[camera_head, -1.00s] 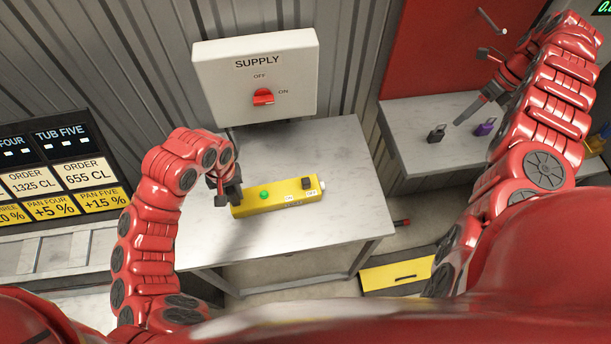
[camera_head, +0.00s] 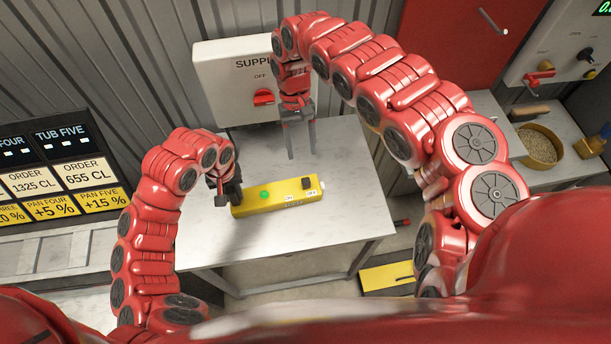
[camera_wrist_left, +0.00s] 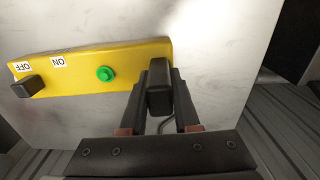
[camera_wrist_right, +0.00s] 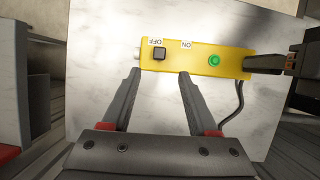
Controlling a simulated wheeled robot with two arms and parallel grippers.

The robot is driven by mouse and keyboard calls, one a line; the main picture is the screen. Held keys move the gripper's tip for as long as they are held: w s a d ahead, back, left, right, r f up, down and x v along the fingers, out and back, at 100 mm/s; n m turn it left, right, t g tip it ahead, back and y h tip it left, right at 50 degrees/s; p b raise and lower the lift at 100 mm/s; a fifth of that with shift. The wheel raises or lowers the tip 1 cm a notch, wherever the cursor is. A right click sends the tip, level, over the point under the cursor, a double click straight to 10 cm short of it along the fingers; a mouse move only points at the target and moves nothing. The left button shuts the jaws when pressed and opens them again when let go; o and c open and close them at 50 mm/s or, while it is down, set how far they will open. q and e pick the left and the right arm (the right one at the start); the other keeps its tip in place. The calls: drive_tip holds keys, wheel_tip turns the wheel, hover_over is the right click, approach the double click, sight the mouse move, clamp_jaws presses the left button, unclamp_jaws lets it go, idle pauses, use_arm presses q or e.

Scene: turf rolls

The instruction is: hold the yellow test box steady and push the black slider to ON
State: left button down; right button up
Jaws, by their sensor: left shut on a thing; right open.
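The yellow test box (camera_head: 275,198) lies on the table, with a green button (camera_head: 264,195) and ON and OFF labels on top. The black slider (camera_head: 306,183) stands at the OFF label, away from the ON label; it also shows in the right wrist view (camera_wrist_right: 159,54). My left gripper (camera_head: 231,195) is shut at the box's left end, on a black block (camera_wrist_left: 160,87) there. My right gripper (camera_head: 301,154) is open and empty, fingers pointing down above the table behind the box. In the right wrist view its fingertips (camera_wrist_right: 160,73) appear either side of the slider, apart from it.
A white SUPPLY panel (camera_head: 225,90) with a red switch (camera_head: 263,97) stands behind the table, partly hidden by my right arm. The pale table (camera_head: 345,215) has free room around the box. A black cable (camera_wrist_right: 238,102) runs from near the box's gripped end.

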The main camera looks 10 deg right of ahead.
sight(306, 179)
drive_tip(key=x, duration=1)
drive_tip(key=shift+s+f, duration=0.1)
drive_tip(key=shift+c, duration=0.3)
clamp_jaws()
idle(0.7)
